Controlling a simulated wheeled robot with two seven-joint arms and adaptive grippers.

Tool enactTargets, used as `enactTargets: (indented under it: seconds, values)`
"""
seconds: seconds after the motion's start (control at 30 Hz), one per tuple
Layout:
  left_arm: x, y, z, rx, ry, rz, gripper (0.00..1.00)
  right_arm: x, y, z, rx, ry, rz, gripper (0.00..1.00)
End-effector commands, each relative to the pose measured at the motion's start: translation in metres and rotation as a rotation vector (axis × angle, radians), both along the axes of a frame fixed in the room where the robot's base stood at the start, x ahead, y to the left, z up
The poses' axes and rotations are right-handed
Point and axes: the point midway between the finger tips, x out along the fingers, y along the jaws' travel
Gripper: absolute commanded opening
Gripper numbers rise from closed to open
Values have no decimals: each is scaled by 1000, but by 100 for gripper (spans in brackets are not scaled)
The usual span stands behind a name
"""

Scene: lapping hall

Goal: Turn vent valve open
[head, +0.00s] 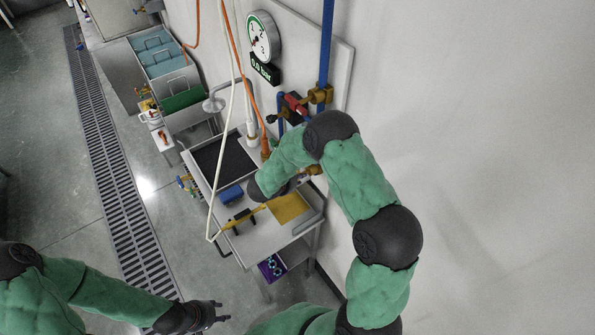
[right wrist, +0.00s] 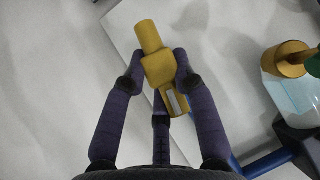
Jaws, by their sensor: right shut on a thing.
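A brass valve piece (right wrist: 157,68) with a stub at its upper end fills the space between the fingers of my right gripper (right wrist: 160,62) in the right wrist view. The fingers are shut on its sides. A yellow part with a pale label (right wrist: 176,102) shows just below it. In the head view my right forearm and wrist mostly hide this gripper; a bit of brass (head: 313,170) shows beside it, near the wall. My left gripper (head: 216,313) is open and empty, low over the floor. I cannot tell the valve's setting.
A round gauge (head: 263,38) above a display reading 0.0 bar hangs on the wall. A red-handled brass valve (head: 296,104) sits on the blue pipe (head: 327,45). An orange hose and white cord hang by the bench (head: 262,238). A floor drain grate (head: 105,165) runs left.

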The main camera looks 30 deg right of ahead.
Motion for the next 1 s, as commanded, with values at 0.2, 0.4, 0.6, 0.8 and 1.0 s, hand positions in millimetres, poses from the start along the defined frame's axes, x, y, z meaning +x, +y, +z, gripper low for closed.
enactTargets:
  seconds: [0.2, 0.4, 0.6, 0.8, 1.0]
  values:
    - [0, 0, 19, 0, 0, 0, 40, 1, 0, 2, -6, 74, 0, 0]
    - [0, 0, 24, 0, 0, 0, 40, 1, 0, 1, -9, 104, 0, 0]
    - [0, 0, 24, 0, 0, 0, 40, 1, 0, 0, -9, 110, 0, 0]
    - [0, 0, 24, 0, 0, 0, 40, 1, 0, 0, -9, 110, 0, 0]
    - [0, 0, 24, 0, 0, 0, 40, 1, 0, 0, -9, 110, 0, 53]
